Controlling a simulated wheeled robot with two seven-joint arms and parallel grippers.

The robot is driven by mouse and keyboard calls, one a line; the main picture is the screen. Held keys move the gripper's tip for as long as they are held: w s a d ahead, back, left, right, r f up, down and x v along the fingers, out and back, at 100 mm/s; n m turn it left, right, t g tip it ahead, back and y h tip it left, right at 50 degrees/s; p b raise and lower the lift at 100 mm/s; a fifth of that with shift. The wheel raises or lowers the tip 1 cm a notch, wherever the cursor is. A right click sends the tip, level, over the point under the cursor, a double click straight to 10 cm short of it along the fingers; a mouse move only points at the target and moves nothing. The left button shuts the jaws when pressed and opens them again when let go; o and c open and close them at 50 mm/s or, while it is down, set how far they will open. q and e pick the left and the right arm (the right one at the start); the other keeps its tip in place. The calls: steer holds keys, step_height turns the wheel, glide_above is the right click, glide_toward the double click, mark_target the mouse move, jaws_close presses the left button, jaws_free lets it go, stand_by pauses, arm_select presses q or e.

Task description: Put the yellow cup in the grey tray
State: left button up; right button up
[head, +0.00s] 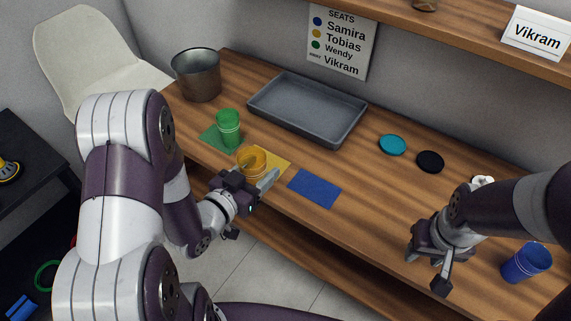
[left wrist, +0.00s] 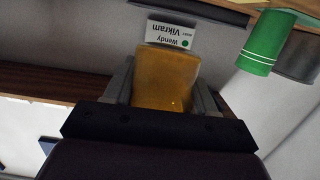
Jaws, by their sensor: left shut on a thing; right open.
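The yellow cup (head: 251,157) is at the yellow mat, and my left gripper (head: 256,180) is shut on it. In the left wrist view the yellow cup (left wrist: 165,78) sits between the two fingers of my left gripper (left wrist: 163,85). I cannot tell whether the cup touches the mat or is slightly above it. The grey tray (head: 300,128) is empty and lies behind the cup, towards the wall. My right gripper (head: 432,262) is open and empty over the front of the table, left of the blue cup (head: 525,262).
The green cup (head: 229,125) stands on a green mat just left of the yellow cup; a metal bucket (head: 196,76) is behind it. A yellow mat (head: 278,159) and blue mat (head: 314,188) lie in front of the tray. Teal (head: 392,144) and black (head: 430,161) discs lie right of it.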

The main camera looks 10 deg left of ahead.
mark_target(287, 167)
arm_select(q)
steer(key=w+d+f, duration=0.1)
steer(key=w+f, duration=0.1)
steer(key=w, duration=0.1)
steer(key=w+d+f, duration=0.1)
steer(key=w+f, duration=0.1)
steer(key=w, duration=0.2)
steer(key=w+d+f, duration=0.2)
steer(key=w, duration=0.1)
steer(key=shift+w+f, duration=0.15)
steer(key=shift+w, duration=0.25)
steer(key=shift+s+a+f+b, duration=0.1)
steer(key=shift+b, duration=0.25)
steer(key=o, duration=1.1)
steer(key=shift+f, duration=0.1)
